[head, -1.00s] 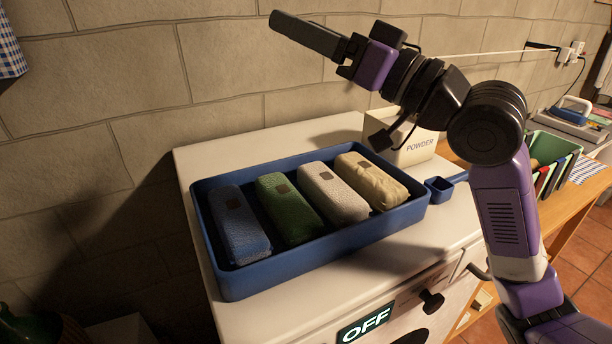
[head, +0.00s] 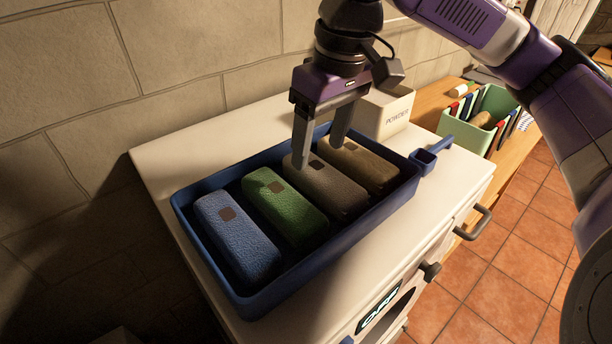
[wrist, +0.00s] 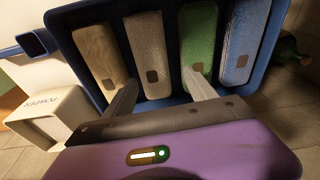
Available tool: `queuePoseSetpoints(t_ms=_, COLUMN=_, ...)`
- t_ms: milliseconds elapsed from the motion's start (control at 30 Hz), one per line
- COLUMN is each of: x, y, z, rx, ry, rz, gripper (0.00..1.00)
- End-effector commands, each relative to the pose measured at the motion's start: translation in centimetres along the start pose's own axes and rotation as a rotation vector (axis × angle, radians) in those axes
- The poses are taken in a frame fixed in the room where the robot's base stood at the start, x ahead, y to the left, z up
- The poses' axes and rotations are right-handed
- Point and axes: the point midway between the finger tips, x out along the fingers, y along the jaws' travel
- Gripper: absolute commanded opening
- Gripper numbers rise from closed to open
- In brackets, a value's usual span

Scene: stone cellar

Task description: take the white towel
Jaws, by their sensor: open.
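The rolled white towel (head: 335,190) lies third from the left in a blue tray (head: 285,292), between a green towel (head: 284,207) and a beige towel (head: 368,167). It looks grey in my arm's shadow and paler in the wrist view (wrist: 147,42). My gripper (head: 319,157) is open, pointing down over the wall-side end of the white towel, with one finger toward each of its long sides. In the wrist view my gripper (wrist: 160,80) has its fingertips either side of this towel's end. I cannot tell how far down they reach.
A blue towel (head: 236,236) lies at the tray's left. The tray stands on a white machine top (head: 160,150) against a stone wall. A powder box (head: 388,112) stands close behind my gripper, and a blue scoop (head: 428,158) sits by the tray's right side.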

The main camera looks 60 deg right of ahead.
Motion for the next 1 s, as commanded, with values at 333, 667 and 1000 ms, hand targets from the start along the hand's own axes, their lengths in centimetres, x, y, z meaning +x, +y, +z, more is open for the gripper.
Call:
queuePoseSetpoints(t_ms=333, x=1.9, y=1.2, z=1.1, rx=0.064, ry=-0.043, rz=0.046, gripper=0.65)
queuePoseSetpoints(t_ms=667, x=5.8, y=1.2, z=1.0, rx=0.062, ry=-0.041, rz=0.044, gripper=0.65)
queuePoseSetpoints(t_ms=1000, x=7.8, y=1.3, z=1.0, rx=0.062, ry=-0.038, rz=0.044, gripper=0.65)
